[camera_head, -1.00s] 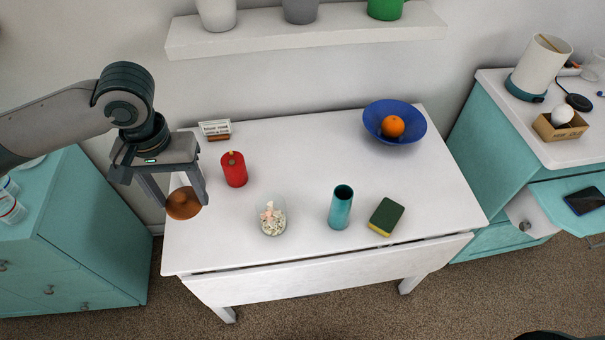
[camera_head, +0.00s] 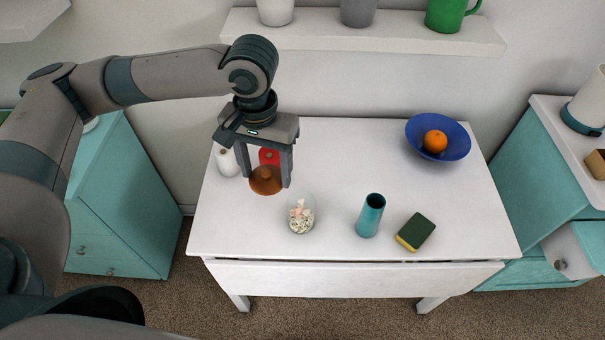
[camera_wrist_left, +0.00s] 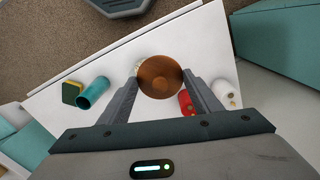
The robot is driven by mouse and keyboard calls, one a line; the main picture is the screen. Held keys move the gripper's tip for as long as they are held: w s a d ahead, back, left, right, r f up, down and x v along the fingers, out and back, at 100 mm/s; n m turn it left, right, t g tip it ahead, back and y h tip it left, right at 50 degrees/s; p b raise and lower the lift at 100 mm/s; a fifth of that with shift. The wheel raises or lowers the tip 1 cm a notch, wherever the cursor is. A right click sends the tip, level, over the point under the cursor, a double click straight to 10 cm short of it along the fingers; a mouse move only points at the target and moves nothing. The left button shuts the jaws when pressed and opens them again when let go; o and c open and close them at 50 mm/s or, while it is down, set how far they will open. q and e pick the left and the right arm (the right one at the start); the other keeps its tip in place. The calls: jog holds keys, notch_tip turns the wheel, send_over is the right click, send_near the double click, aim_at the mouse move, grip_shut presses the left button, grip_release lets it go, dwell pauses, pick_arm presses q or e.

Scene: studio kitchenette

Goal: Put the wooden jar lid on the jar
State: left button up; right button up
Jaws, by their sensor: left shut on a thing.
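My left gripper (camera_head: 267,180) is shut on the round brown wooden jar lid (camera_head: 266,184) and holds it above the back left part of the white table. The lid also shows between the fingers in the left wrist view (camera_wrist_left: 160,77). The jar (camera_head: 301,216) is clear glass with pale and pinkish bits inside and stands open on the table, in front and to the right of the lid. In the left wrist view the lid hides nearly all of the jar. My right gripper is not in view.
A red canister (camera_head: 268,157) and a white bottle-like thing (camera_head: 227,162) stand behind the lid. A teal cup (camera_head: 371,215) and a sponge (camera_head: 415,232) are right of the jar. A blue bowl (camera_head: 461,143) with an orange (camera_head: 435,141) sits at the back right. The table (camera_head: 240,237) is clear at front left.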

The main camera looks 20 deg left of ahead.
pick_arm(q)
jog(key=shift+w+d+m, duration=0.1)
jog(key=shift+m, duration=0.2)
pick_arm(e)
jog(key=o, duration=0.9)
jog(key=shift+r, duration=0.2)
pick_arm(q)
jog(key=m+p, duration=0.1)
jog(key=w+d+m+p, duration=0.1)
jog(key=m, duration=0.2)
jog(key=shift+w+d+f+p, duration=0.15)
jog(key=shift+d+f+p, duration=0.15)
jog(key=shift+p, duration=0.1)
jog(key=shift+w+d+f+m+p, duration=0.5)
jog(key=shift+d+f+m+p, duration=0.45)
jog(key=shift+m, duration=1.85)
jog(key=shift+w+d+f+m+p, duration=0.55)
jog(key=shift+m+p, duration=0.7)
jog(key=shift+m, duration=1.55)
jog(key=shift+w+d+f+m+p, duration=0.5)
jog(key=shift+f+m+p, duration=0.55)
jog(key=shift+m, duration=1.75)
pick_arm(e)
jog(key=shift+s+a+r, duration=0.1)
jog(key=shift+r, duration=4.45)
pick_arm(q)
jog(key=shift+r, duration=0.1)
